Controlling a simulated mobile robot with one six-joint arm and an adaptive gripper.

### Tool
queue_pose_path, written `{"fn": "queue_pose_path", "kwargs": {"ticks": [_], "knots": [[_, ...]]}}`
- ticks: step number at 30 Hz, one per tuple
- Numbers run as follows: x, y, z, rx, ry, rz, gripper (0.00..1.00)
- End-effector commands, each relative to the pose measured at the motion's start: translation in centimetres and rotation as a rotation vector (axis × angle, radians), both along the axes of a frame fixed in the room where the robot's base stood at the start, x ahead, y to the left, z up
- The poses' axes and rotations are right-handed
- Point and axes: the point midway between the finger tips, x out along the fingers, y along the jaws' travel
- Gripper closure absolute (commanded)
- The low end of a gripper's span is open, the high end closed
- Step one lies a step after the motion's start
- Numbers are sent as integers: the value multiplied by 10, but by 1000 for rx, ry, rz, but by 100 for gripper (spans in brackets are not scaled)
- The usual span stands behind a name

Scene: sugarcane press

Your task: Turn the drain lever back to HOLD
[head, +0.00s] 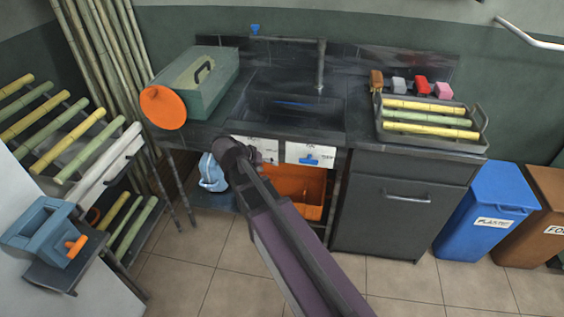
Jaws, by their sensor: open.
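A small blue lever (311,159) sits on a white label (305,149) on the front edge below the sink. The lever looks roughly level; the label's print is too small to read surely. A second white label (268,148) is beside it on the left, partly covered by my arm. My gripper (232,152) is at the dark end of my arm, left of the blue lever and apart from it, in front of the counter's lower edge. It is open, with its fingers hard to make out, and nothing shows held in it.
The dark sink (300,108) is above the labels. An orange crate (297,187) and a light blue container (211,174) stand underneath. A tray (483,131) of cane pieces is on the right counter. A green box (200,88) with an orange disc (162,107) stands left.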

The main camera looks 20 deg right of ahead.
Motion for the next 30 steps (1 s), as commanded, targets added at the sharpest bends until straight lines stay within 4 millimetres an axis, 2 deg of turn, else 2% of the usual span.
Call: {"fn": "queue_pose_path", "kwargs": {"ticks": [1,21,30], "knots": [[-6,-4,7,14,2,-4,33],[-57,-27,40,217,24,-35,33],[-69,-31,47,273,26,-44,33]]}}
